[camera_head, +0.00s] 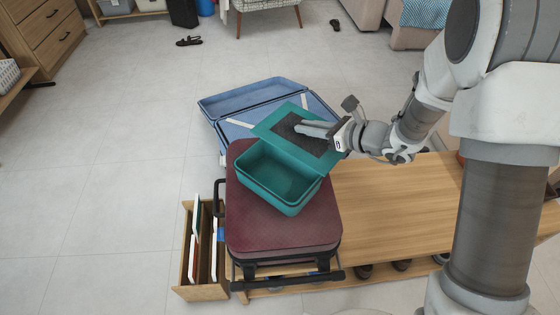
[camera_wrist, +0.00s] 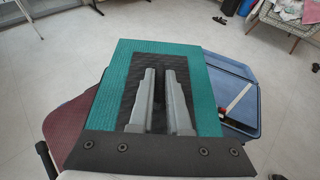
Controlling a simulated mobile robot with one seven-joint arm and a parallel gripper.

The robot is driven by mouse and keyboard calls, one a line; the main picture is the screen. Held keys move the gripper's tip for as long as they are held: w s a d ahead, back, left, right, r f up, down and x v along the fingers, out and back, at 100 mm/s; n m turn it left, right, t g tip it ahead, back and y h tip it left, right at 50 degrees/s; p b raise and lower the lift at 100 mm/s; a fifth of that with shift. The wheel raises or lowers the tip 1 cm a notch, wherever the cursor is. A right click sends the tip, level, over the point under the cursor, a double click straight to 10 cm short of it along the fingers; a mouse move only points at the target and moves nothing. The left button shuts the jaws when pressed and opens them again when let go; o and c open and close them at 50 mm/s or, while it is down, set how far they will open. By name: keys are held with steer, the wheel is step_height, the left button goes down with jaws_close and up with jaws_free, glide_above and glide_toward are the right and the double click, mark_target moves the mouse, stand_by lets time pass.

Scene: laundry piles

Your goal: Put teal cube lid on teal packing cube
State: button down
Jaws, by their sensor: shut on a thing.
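The teal packing cube (camera_head: 277,187) is an open, empty box on top of the maroon suitcase (camera_head: 285,233). The teal cube lid (camera_head: 266,128) is a flat panel with a dark mesh middle. My gripper (camera_head: 303,129) is shut on the lid and holds it tilted over the back right part of the cube. In the wrist view the lid (camera_wrist: 206,95) spreads out beyond my gripper's fingers (camera_wrist: 160,85) and hides the cube. I cannot tell whether the lid touches the cube's rim.
An open blue suitcase (camera_head: 236,100) lies behind the cube, and it also shows in the wrist view (camera_wrist: 232,75). A wooden bench (camera_head: 390,200) is mostly clear to the right. A small wooden file box (camera_head: 187,265) stands at the front left.

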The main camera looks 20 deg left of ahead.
mark_target(288, 148)
steer(key=s+a+f+b, duration=0.1)
steer(key=s+a+f, duration=0.3)
steer(key=a, duration=0.1)
steer(key=shift+s+a+f+b, duration=0.1)
steer(key=shift+s+f+b, duration=0.05)
steer(key=shift+s+b, duration=0.25)
step_height(288, 148, down, 4)
steer(key=shift+r+b, duration=0.1)
steer(key=shift+b, duration=0.75)
steer(key=shift+f, duration=0.2)
steer(key=shift+f+b, duration=0.35)
steer(key=shift+b, duration=0.2)
steer(key=shift+f, duration=0.2)
steer(key=shift+r, duration=0.1)
steer(key=c, duration=0.9)
jaws_free()
